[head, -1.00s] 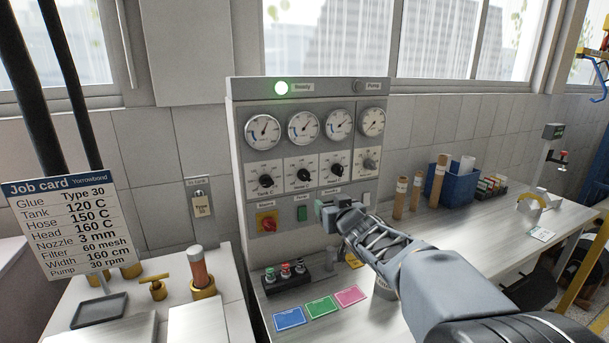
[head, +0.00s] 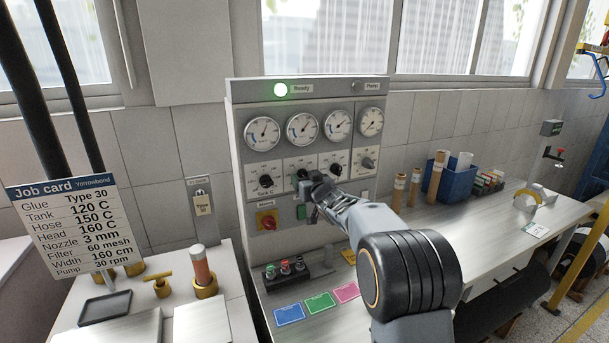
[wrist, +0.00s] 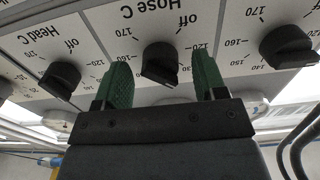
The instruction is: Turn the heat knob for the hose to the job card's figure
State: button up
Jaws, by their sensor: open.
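The job card (head: 68,225) at the left reads Hose 150 C. The hose knob (wrist: 160,62) is a black knob under the label "Hose C", seen upside down in the wrist view; I cannot read its exact setting. My gripper (wrist: 162,72) is open, with one green-padded finger on each side of this knob. I cannot tell whether the pads touch it. In the head view my gripper (head: 314,188) is in front of the control panel (head: 236,130) and partly hides the hose knob.
The tank knob (head: 266,181) and head knob (head: 336,169) flank the hose knob closely. Dials (head: 302,129) sit above. A button box (head: 285,272) and coloured cards (head: 320,303) lie on the bench.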

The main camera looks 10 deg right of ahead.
jog(key=shift+w+a, duration=0.15)
jog(key=shift+w, duration=0.45)
jog(key=c, duration=0.9)
jog(key=shift+r+m+p, duration=0.1)
jog(key=shift+m+p, duration=0.2)
jog(key=shift+p, duration=0.1)
